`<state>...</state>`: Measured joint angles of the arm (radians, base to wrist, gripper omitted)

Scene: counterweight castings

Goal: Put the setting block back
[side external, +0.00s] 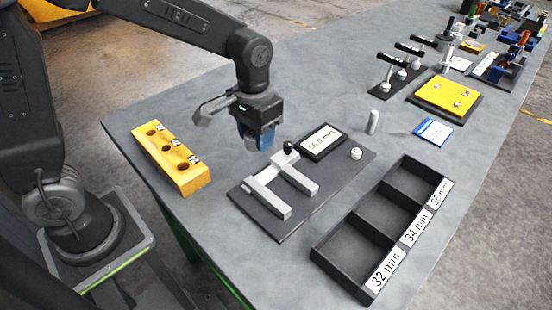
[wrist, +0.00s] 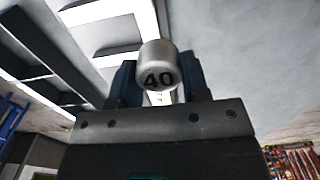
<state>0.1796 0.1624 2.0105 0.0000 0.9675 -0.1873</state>
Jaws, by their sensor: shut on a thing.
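The setting block is a short silvery cylinder marked 40 (wrist: 158,65). It sits between the blue fingers of my gripper (wrist: 160,82) in the wrist view. In the side view my gripper (side external: 257,140) hangs above the table, between the yellow rack (side external: 178,178) and the measuring fixture (side external: 290,225). The fingers hide most of the block there. The yellow rack has three dark round holes with small labels beside them, and no block shows in them.
The fixture carries two grey jaws, a display (side external: 322,142) and a pale round knob (side external: 356,153). A grey cylinder (side external: 372,121) stands behind it. An empty three-compartment tray (side external: 340,277), labelled 32, 34 and 36 mm, lies at the front right. Table between rack and fixture is clear.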

